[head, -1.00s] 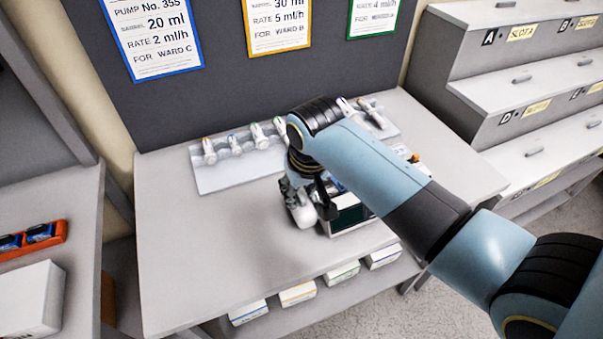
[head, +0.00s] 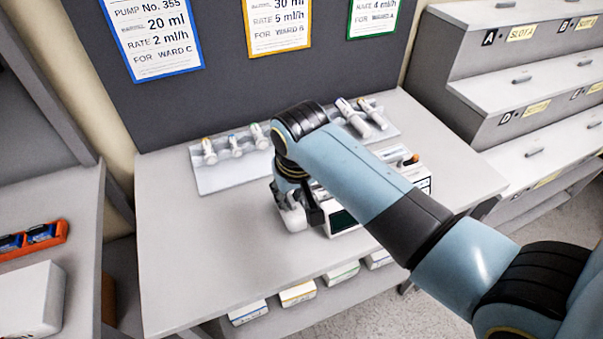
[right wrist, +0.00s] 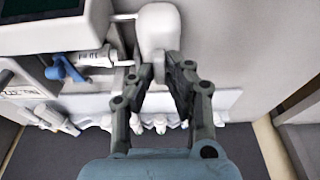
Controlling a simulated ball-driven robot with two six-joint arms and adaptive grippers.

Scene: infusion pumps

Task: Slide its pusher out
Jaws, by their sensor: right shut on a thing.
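The infusion pump (head: 345,222) is a white box with a dark screen on the table, partly hidden behind my right arm. Its pusher (head: 294,219) is a pale rounded block off the pump's left side. In the right wrist view the pusher (right wrist: 158,32) stands apart from the pump body (right wrist: 60,32), with a thin rod between them. My right gripper (head: 303,200) is at the pusher, its dark fingers (right wrist: 160,74) shut on the pusher's lower end. My left gripper is not in view.
A pale rack (head: 215,180) with several syringes lies behind the pump. Stepped slot shelves (head: 490,75) stand at the right. Several boxes (head: 297,293) sit on the lower shelf. The table (head: 190,250) is clear to the left of the pusher.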

